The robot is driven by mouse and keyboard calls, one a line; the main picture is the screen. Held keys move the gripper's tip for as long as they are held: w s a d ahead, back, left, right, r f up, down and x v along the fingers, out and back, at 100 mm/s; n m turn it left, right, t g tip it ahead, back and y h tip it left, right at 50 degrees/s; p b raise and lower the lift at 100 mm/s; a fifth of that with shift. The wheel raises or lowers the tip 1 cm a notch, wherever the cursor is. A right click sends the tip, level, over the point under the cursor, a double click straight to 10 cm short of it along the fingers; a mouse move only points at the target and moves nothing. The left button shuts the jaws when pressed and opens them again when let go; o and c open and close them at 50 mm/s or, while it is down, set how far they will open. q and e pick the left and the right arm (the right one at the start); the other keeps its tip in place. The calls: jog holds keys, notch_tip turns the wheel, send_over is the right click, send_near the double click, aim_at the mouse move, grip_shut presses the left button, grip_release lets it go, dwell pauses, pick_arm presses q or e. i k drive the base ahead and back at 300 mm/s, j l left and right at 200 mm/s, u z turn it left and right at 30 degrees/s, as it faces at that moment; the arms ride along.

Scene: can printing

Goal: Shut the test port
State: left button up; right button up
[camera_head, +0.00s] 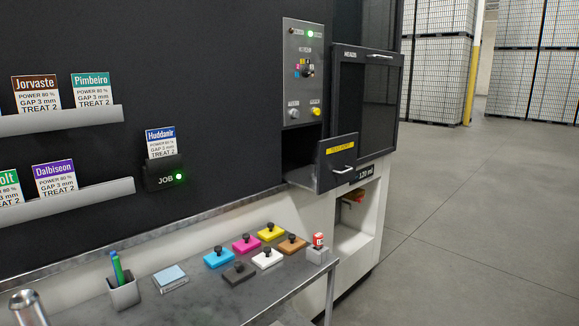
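The test port (338,162) is on the front of the dark machine, below the control panel. Its dark front bears a yellow label and a pale handle (343,170). It stands open, out from the machine face, with a dark recess (300,152) showing to its left. I cannot tell whether anything is inside. Neither of my grippers is in view.
A metal bench (210,292) in front holds several coloured blocks, a pen cup (123,291) and a small red can (318,240) on a grey block. A silver cylinder (29,308) is at the lower left. Open floor (460,220) lies to the right.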

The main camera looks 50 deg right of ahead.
aim_at(335, 165)
jog(key=z, duration=1.8)
